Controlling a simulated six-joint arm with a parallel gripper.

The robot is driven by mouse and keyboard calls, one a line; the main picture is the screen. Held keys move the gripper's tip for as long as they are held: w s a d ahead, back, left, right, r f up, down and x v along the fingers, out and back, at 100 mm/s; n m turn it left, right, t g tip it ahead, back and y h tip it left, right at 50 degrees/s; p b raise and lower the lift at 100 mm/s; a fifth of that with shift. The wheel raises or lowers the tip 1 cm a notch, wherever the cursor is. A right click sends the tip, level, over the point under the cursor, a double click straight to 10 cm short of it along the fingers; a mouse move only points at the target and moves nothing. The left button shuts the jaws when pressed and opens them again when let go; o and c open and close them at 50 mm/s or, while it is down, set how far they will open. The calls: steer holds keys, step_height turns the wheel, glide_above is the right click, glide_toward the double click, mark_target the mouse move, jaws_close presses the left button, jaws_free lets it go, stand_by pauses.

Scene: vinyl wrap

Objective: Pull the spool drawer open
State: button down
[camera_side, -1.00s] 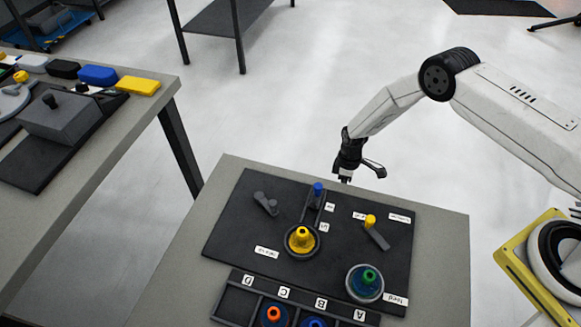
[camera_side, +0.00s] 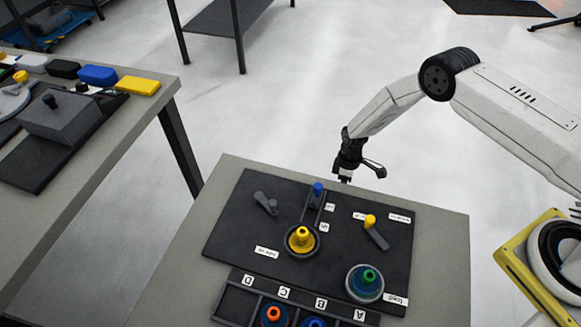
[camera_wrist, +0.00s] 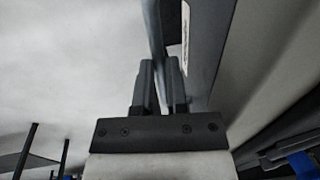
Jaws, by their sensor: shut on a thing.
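My gripper (camera_side: 345,179) points down just beyond the far edge of the near bench in the side view. In the wrist view my gripper (camera_wrist: 160,68) has its two dark fingers closed around a thin grey upright bar (camera_wrist: 154,25), which looks like the drawer handle. Beside the bar is a dark grey panel (camera_wrist: 207,50) with a white label (camera_wrist: 186,38), which looks like the drawer front. The side view does not show the drawer, as the bench top hides that side. How far the drawer is open cannot be told.
Another bench (camera_side: 130,125) is at left.

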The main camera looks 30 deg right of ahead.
steer(key=w+d, duration=0.8)
steer(key=w, duration=0.1)
steer(key=shift+d, duration=0.15)
stand_by(0.8)
steer(key=c, duration=0.6)
jaws_free()
steer(key=shift+s+d, duration=0.1)
steer(key=shift+s, duration=0.05)
steer(key=shift+c, duration=0.2)
steer(key=shift+r, duration=0.15)
step_height(320, 180, up, 7)
steer(key=w+d, duration=0.1)
steer(key=shift+r, duration=0.2)
